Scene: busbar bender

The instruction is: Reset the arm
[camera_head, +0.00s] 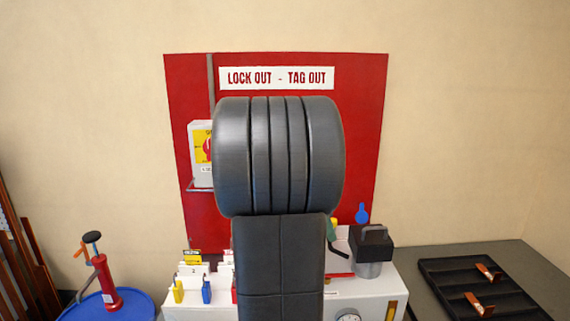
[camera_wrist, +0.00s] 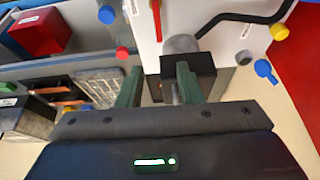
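My gripper (camera_wrist: 158,78) shows in the wrist view as two green fingers standing apart, with a gap between them and nothing seen held. A black block with a grey round part (camera_wrist: 181,44) lies beyond the fingertips, near the right finger. I cannot tell whether they touch. In the head view my own dark arm fills the middle and hides most of the gripper. A black-topped grey unit (camera_head: 372,262) stands just right of the arm on the white machine (camera_head: 375,305).
A red lockout board (camera_head: 355,130) stands behind my arm. A red pump-like tool (camera_head: 107,285) stands on a blue round top (camera_head: 75,310) at left. A black tray (camera_head: 455,275) with copper-coloured pieces (camera_head: 487,272) lies on the grey table (camera_head: 525,262) at right.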

